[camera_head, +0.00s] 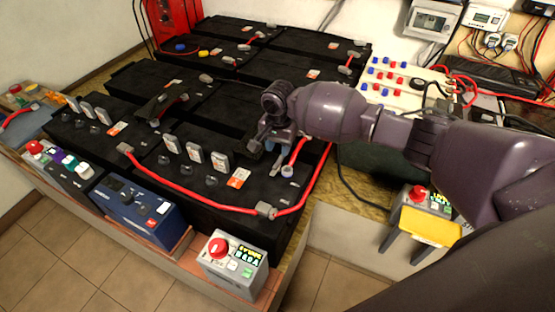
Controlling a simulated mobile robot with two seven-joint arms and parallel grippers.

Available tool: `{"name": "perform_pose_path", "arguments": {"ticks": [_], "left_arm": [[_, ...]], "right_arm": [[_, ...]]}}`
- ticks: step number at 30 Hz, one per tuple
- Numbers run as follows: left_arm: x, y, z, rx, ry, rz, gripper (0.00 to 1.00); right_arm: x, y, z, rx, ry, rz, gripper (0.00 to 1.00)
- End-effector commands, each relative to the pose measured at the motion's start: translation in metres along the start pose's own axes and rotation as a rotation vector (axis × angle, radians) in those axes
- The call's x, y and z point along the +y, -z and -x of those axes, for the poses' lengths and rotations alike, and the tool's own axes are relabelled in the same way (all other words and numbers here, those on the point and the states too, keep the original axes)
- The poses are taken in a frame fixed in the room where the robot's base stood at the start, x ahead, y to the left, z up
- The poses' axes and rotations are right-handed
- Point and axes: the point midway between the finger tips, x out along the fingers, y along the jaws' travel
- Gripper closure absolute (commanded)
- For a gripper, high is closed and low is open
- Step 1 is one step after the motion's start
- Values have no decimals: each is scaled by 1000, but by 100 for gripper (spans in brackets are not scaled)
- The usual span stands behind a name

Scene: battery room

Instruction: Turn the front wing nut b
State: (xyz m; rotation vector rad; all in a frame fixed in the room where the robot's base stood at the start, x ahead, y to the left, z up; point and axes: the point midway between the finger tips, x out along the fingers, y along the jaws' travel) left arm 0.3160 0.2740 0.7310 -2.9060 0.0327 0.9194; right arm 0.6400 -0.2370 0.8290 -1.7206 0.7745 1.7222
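My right gripper (264,142) reaches in from the right, over the right end of the front black battery (215,195). Its fingers are small and dark against the battery, and I cannot tell whether they are open or shut. My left gripper is not in view.
A red cable (195,202) runs along the front battery to a grey terminal clamp (265,210). Grey upright caps (195,152) stand left of the gripper. A grey box with a red button (233,264) sits in front. A terminal panel (400,84) stands behind the arm.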

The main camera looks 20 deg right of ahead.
Motion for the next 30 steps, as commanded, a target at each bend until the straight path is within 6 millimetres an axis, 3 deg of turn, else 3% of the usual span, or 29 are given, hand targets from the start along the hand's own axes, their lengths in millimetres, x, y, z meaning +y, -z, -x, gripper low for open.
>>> {"name": "perform_pose_path", "arguments": {"ticks": [3, 9, 23, 30], "left_arm": [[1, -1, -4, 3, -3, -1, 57], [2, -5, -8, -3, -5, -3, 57], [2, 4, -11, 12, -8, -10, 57], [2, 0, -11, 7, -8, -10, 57]], "right_arm": [[0, -1, -25, -3, -4, 1, 62], [0, 0, -48, -1, -2, 1, 62], [0, 0, -56, 1, 2, 2, 62], [0, 0, -56, 1, 1, 1, 95]]}}
